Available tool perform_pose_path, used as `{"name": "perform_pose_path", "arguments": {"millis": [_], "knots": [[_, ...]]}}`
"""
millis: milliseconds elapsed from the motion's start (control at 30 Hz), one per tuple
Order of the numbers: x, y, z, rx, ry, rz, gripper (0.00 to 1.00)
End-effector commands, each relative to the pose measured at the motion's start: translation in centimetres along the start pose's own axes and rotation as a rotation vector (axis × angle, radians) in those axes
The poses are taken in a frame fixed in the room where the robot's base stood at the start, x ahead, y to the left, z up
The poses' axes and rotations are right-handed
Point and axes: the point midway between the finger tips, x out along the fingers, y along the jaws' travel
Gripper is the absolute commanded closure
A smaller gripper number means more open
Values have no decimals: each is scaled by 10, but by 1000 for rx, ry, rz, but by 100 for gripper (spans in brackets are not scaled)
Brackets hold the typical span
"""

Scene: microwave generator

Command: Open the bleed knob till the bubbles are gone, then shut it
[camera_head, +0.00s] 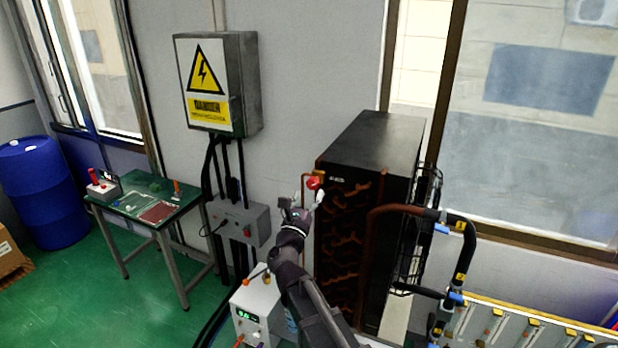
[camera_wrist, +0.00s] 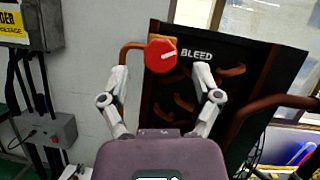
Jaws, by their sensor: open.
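The red bleed knob (camera_wrist: 161,55) sits at the upper corner of a dark cabinet (camera_wrist: 245,60), beside a white "BLEED" label (camera_wrist: 197,54). In the head view the knob (camera_head: 313,183) is a small red spot at the cabinet's (camera_head: 375,145) upper left edge. My gripper (camera_wrist: 160,75) is open, with one finger to the left and one to the right of the knob. I cannot tell whether either finger touches it. In the head view my gripper (camera_head: 305,200) is right at the knob. No bubbles can be made out in either view.
Copper-coloured pipes (camera_head: 345,225) run across the cabinet front. A thick hose (camera_head: 405,210) curves out on the right. A grey switch box (camera_head: 240,222) and a danger-marked box (camera_head: 215,85) hang on the wall to the left. A small table (camera_head: 150,205) stands further left.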

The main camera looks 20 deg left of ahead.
Motion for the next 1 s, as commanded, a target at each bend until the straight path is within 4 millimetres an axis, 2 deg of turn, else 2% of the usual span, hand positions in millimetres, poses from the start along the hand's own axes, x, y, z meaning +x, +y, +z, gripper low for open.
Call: {"name": "perform_pose_path", "arguments": {"millis": [33,100,300,733,767,1000], "knots": [[11,0,2,-1,0,-2,19],[20,0,2,-1,0,-2,19],[36,0,1,0,1,-1,19],[40,0,0,0,0,-1,19],[40,0,0,0,0,-1,22],[40,0,0,0,0,0,93]]}}
